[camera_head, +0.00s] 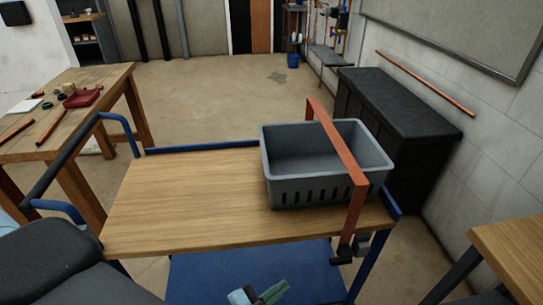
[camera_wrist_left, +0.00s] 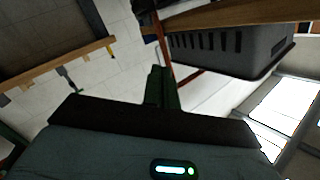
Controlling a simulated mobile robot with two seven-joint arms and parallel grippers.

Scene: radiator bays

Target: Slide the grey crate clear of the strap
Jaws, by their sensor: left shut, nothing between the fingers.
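The grey crate (camera_head: 285,193) sits empty at the right end of the wooden-topped trolley (camera_head: 170,205) in the head view. The orange strap (camera_head: 341,150) runs over the crate from the back rim to the front and hangs down to a dark buckle (camera_head: 349,248) at the trolley's front edge. My left gripper (camera_head: 270,294) is low in front of the trolley, apart from crate and strap. In the left wrist view its green fingers (camera_wrist_left: 158,86) are shut and empty, with the crate (camera_wrist_left: 225,52) and strap (camera_wrist_left: 163,42) beyond. My right gripper is out of view.
The trolley top left of the crate is bare. A blue handle (camera_head: 75,160) rises at its left end. A black cabinet (camera_head: 400,110) stands behind right, a workbench (camera_head: 100,80) with tools at left, and a wooden table (camera_head: 515,250) at lower right.

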